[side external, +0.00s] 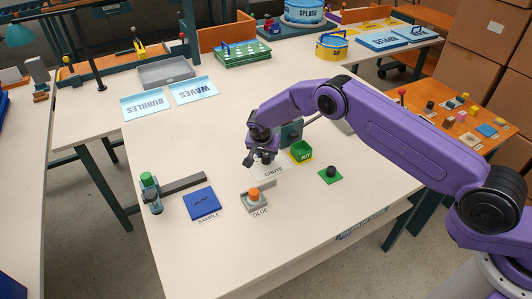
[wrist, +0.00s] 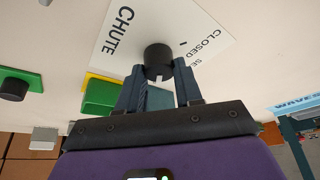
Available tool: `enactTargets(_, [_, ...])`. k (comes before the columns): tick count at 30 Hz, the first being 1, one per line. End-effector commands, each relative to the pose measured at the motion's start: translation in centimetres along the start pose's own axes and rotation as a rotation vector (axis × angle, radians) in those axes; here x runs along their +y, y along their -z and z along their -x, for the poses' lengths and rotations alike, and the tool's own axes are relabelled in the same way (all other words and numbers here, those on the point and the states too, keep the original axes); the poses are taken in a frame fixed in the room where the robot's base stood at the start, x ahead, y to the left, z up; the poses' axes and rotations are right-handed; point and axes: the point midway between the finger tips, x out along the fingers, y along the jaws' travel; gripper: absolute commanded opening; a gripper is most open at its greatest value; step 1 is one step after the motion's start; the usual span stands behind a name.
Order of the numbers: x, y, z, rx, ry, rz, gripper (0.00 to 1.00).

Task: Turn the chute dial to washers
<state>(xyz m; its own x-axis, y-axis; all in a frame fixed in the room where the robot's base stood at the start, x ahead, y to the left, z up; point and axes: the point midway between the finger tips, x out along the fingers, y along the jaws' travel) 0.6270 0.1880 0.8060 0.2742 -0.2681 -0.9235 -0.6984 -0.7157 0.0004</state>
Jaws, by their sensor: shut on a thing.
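The chute dial (wrist: 158,56) is a black round knob on a white plate (wrist: 113,60) printed "CHUTE" and "CLOSED" in the wrist view. Part of another label, starting "SE", shows beside "CLOSED"; no washers label is readable. My gripper (wrist: 158,70) has a finger on each side of the knob and is shut on it. A small pale mark shows on the knob's side between the fingers. In the side view my gripper (side external: 264,158) is down over the plate (side external: 272,172) and hides the dial.
A green-and-yellow KIT box (side external: 301,152) stands close right of my gripper. A black knob on a green base (side external: 330,173) is farther right. The GLUE block with an orange button (side external: 255,198) and blue SAMPLE pad (side external: 201,203) lie nearer the front.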

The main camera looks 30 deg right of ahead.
Motion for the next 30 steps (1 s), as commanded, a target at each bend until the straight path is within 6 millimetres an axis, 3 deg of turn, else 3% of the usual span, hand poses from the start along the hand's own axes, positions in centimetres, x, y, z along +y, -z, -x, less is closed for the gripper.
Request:
enactTargets(16, [0.0, -0.09, 0.0, -0.002, -0.012, -0.028, 0.04])
enactTargets(17, [0.0, -0.09, 0.0, -0.002, -0.012, -0.028, 0.38])
enactTargets(19, [0.0, -0.08, 0.0, -0.002, -0.011, -0.028, 0.6])
enactTargets(30, [-0.05, -0.03, 0.29, -0.001, -0.01, -0.025, 0.6])
